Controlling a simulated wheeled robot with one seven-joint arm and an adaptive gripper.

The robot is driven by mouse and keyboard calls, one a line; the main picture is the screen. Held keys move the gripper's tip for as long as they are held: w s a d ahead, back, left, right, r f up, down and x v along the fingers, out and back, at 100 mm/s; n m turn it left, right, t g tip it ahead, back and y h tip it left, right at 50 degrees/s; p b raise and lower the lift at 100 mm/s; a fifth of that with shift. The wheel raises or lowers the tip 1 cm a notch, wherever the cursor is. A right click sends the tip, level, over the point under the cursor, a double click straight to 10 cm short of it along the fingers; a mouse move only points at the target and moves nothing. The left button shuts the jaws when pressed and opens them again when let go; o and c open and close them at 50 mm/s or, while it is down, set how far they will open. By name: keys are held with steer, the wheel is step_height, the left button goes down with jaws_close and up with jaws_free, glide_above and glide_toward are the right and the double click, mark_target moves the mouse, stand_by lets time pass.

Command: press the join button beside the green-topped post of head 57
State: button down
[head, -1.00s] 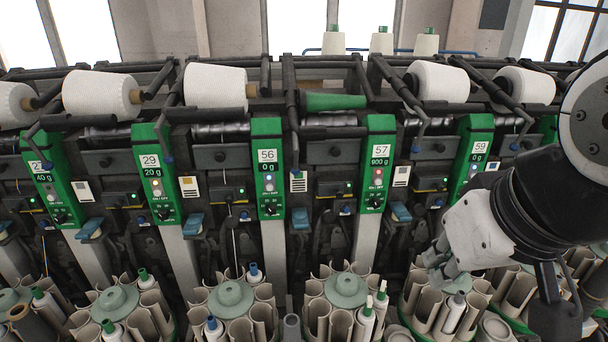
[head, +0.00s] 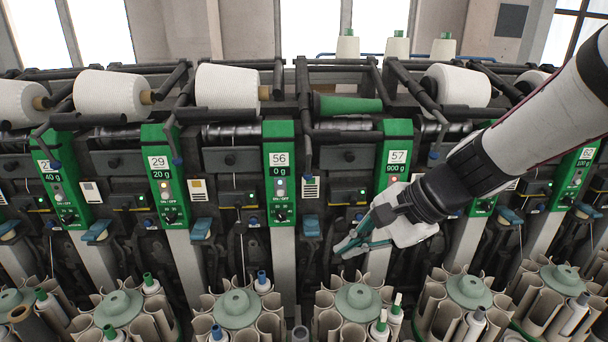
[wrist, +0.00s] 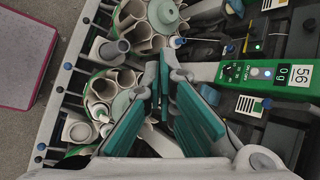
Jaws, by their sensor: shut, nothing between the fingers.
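The post of head 57 (head: 396,152) is green-topped, with a white 57 label and a 900 g display. My wrist hides its lower control panel and the area just right of it. A dark box with small lights (head: 347,196) sits to its left; I cannot tell which part is the join button. My gripper (head: 345,246) is shut and empty, low in front of the machine, between the posts of heads 56 and 57. In the wrist view its teal fingers (wrist: 163,90) are above the bobbin holders, and the head 57 post cannot be made out.
The post of head 56 (head: 280,165) is left of my gripper and also shows in the wrist view (wrist: 265,73). Round bobbin magazines (head: 357,300) stand below my fingers. White yarn cones (head: 228,86) line the top.

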mark_target(360, 218)
steer(key=w+d+f+m+t+b, duration=0.1)
steer(key=w+d+f+m+t, duration=0.2)
steer(key=w+f+m, duration=0.6)
steer(key=w+d+f+m+t+b, duration=0.1)
steer(key=w+d+f+m+t, duration=0.2)
steer(key=w+d+f+m, duration=0.5)
steer(key=shift+w+f+m, duration=0.8)
steer(key=shift+f+m, duration=0.05)
steer(key=shift+m, duration=0.15)
steer(key=shift+d, duration=0.1)
steer(key=w+b, duration=0.3)
steer(key=w, duration=0.5)
steer(key=shift+w, duration=0.4)
steer(key=shift+w, duration=0.1)
steer(key=shift+w+b, duration=0.3)
steer(key=shift+w, duration=0.05)
